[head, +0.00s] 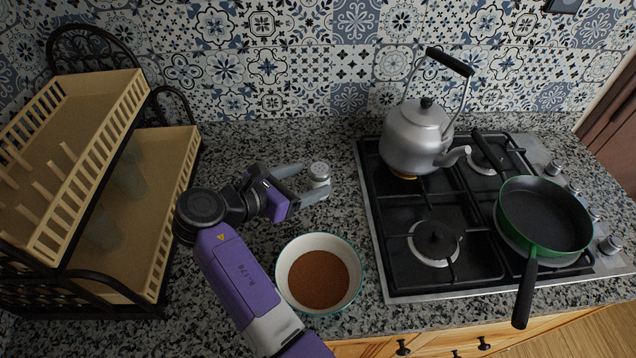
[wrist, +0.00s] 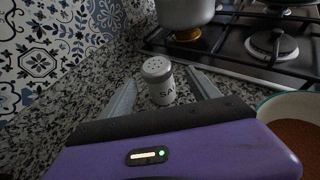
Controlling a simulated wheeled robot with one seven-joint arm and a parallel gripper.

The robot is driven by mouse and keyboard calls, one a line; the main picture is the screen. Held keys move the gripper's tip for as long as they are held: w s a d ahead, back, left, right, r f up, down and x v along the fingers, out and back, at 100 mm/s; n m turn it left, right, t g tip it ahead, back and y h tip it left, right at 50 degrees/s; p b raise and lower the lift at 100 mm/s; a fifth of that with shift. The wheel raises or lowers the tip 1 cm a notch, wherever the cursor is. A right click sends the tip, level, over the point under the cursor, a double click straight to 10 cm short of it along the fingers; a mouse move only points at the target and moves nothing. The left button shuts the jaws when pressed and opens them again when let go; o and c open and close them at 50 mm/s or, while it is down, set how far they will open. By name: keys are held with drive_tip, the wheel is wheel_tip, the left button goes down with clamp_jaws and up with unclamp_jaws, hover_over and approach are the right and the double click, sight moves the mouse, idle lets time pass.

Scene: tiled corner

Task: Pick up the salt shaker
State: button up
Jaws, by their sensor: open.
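The salt shaker (head: 319,176) is small and white with a grey perforated top. It stands upright on the speckled granite counter, left of the stove. My gripper (head: 308,181) is open, with one finger on each side of the shaker. In the wrist view the fingers of my gripper (wrist: 162,95) show gaps to the shaker on both sides.
A bowl of brown powder (head: 320,274) stands close in front of the shaker. A gas stove (head: 395,287) to the right carries a silver kettle (head: 412,140) and a green pan (head: 545,215). A dish rack (head: 180,160) stands at left. Counter behind the shaker is clear.

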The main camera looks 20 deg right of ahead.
sight(328, 171)
drive_tip(key=shift+w+p+x, duration=0.1)
drive_tip(key=shift+p+x, duration=0.2)
drive_tip(key=shift+x, duration=1.7)
drive_tip(key=shift+w+p+x, duration=0.15)
drive_tip(key=shift+p+x, duration=0.15)
drive_tip(key=shift+x, duration=1.65)
drive_tip(key=c, duration=1.5)
wheel_tip(328, 171, up, 20)
drive_tip(key=shift+r, duration=0.1)
drive_tip(key=shift+s+a, duration=0.1)
